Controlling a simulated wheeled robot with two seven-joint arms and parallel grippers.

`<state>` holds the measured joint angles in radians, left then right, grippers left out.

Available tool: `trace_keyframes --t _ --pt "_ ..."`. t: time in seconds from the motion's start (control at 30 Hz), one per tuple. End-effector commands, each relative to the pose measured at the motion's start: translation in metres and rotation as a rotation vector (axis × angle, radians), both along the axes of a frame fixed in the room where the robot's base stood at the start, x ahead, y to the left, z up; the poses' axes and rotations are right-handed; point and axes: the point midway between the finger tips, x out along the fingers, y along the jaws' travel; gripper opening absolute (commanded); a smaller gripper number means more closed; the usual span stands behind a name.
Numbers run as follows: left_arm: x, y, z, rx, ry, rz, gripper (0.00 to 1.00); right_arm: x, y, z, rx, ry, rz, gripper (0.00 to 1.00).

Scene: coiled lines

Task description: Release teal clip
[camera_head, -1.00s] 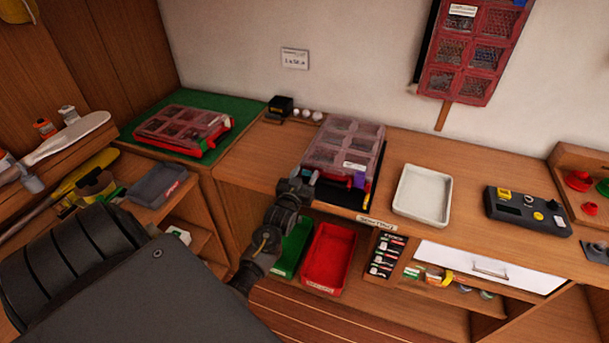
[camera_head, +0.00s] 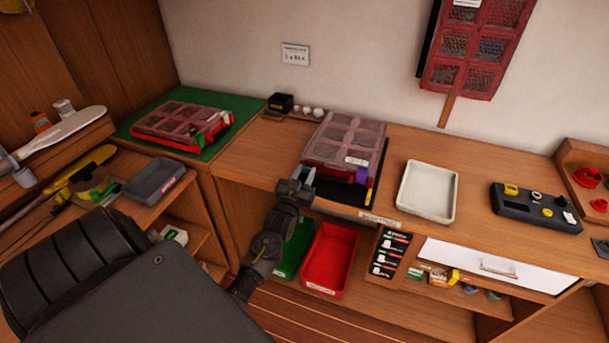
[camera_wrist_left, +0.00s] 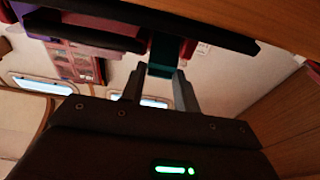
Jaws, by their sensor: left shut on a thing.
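A case with a clear compartment lid (camera_head: 345,140) and red body stands on a dark mat at the front of the bench. My left gripper (camera_head: 298,184) is at the case's front left corner. In the left wrist view, the teal clip (camera_wrist_left: 163,54) hangs at the dark front edge, between the fingertips of my left gripper (camera_wrist_left: 160,80), which are shut on it. A purple clip (camera_head: 362,176) shows at the case's front right. My right gripper is not in view.
A similar red case (camera_head: 185,125) lies on a green mat at left. A white tray (camera_head: 428,192) and a dark control box (camera_head: 536,207) stand to the right. A red bin (camera_head: 328,260) and a green bin (camera_head: 294,249) sit below the bench edge.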

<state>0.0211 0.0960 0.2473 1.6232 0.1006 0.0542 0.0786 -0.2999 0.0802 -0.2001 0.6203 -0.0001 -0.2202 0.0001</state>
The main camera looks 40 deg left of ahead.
Motion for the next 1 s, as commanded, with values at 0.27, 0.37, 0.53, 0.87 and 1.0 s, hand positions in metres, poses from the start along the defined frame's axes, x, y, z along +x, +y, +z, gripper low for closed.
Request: trace_keyframes --t 0.27,0.37,0.53,0.87,1.0 --pt "0.0 0.0 0.0 0.0 0.001 0.0 0.49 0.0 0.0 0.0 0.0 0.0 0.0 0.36" --pt "0.0 0.0 0.0 0.0 0.001 0.0 0.49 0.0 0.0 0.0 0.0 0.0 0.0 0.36" --pt "-0.004 -0.001 -0.002 0.0 0.001 0.0 0.49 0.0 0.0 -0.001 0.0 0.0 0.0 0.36" --pt "-0.057 -0.02 -0.014 -0.002 0.003 0.0 0.49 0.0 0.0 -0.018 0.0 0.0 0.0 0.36" --pt "-0.08 -0.028 -0.017 -0.001 0.002 0.0 0.49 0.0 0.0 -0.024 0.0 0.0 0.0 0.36"
